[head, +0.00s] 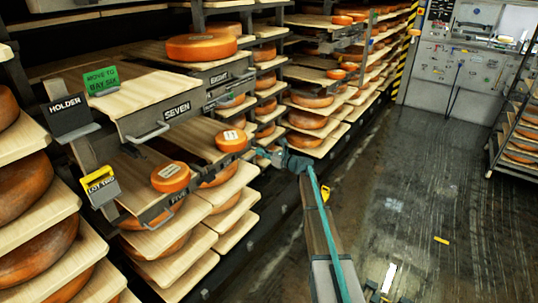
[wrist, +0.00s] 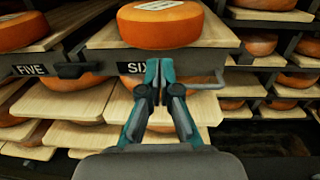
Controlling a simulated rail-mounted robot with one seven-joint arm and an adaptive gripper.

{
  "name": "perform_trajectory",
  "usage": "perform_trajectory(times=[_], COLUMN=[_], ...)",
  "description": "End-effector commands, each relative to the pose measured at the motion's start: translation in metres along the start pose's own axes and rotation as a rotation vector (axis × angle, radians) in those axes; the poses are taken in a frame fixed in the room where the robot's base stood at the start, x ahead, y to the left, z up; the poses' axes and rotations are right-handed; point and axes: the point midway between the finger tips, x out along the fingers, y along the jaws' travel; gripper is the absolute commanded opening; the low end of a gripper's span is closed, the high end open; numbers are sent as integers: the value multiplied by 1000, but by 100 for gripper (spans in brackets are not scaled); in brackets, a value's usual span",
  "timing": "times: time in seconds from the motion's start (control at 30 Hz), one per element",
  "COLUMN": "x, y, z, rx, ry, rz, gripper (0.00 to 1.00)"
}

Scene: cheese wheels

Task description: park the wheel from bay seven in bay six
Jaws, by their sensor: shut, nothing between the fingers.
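My gripper (head: 262,153) is shut and empty, in front of the bay six shelf; in the wrist view its fingertips (wrist: 158,72) overlap the left part of that shelf's handle (wrist: 205,86). I cannot tell whether they touch it. An orange wheel (head: 231,141) with a pale label lies flat on the bay six board, apart from the fingers; the wrist view shows this wheel (wrist: 160,27) above the SIX plate (wrist: 132,68). The bay seven board (head: 130,98) is bare. A green card (head: 101,80) there reads "MOVE TO BAY SIX".
A smaller labelled wheel (head: 171,178) lies on the bay five board, left of bay six. A large wheel (head: 201,47) sits in bay eight. A black HOLDER sign (head: 67,115) and a yellow tag (head: 101,184) stand at the left. The floor (head: 420,190) at right is mostly clear.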

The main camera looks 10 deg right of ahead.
Motion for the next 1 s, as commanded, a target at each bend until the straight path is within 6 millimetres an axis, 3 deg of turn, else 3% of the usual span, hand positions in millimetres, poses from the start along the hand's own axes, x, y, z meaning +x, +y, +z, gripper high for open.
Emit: perform_trajectory(times=[0.1,0.33,0.9,1.0], x=[26,57,68,78], y=[-1,-1,0,-1], z=[1,1,-1,-1], rx=[0,-1,-1,-2], ry=[0,1,1,1], rz=[2,1,0,1], gripper=[0,0,0,0])
